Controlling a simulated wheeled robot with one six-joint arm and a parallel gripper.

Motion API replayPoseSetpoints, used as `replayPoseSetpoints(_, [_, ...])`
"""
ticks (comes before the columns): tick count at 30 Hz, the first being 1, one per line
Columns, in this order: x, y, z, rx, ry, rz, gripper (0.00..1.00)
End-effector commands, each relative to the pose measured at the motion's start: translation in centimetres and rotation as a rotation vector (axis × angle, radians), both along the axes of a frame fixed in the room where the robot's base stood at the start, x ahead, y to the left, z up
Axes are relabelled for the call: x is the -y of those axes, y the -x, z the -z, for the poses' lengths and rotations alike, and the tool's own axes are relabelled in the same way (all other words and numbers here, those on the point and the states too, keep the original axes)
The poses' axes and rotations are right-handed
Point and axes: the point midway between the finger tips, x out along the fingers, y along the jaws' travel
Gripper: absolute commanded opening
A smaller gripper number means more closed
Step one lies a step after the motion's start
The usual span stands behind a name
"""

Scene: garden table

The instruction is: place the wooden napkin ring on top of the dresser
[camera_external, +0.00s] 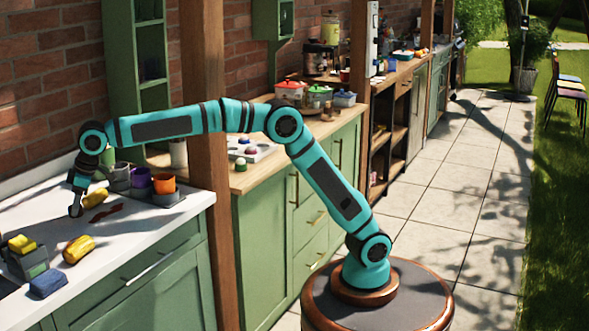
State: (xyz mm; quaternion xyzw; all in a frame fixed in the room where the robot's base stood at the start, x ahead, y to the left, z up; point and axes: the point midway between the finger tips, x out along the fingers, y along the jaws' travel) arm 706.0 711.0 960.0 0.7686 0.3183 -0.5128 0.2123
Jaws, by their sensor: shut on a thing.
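My gripper (76,208) points down at the white countertop (150,232) at the left, close to its surface. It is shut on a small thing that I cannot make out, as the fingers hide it. I cannot pick out the wooden napkin ring for certain. A green cabinet with a wooden top (258,178), perhaps the dresser, stands in the middle beyond a wooden post. A white tray with small round items (254,150) lies on that top.
Near my gripper are a yellow item (95,198), a dark red item (106,212) and purple (140,178) and orange (164,184) cups. A yellow roll (79,249) and a blue block (48,284) lie in front. The wooden post (207,110) stands between the counters.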

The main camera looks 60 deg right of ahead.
Motion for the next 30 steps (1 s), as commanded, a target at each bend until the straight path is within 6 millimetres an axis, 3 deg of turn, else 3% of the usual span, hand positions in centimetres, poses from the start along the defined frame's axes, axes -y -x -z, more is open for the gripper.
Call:
replayPoseSetpoints(4, [0.0, 0.0, 1.7, -0.001, 0.001, 0.0, 0.18])
replayPoseSetpoints(15, [0.0, 0.0, 2.1, -0.001, 0.001, 0.0, 0.18])
replayPoseSetpoints(16, [0.0, 0.0, 2.1, -0.001, 0.001, 0.0, 0.43])
replayPoseSetpoints(19, [0.0, 0.0, 2.1, -0.001, 0.001, 0.0, 0.61])
replayPoseSetpoints(30, [0.1, 0.1, 1.6, 0.001, -0.001, 0.0, 0.61])
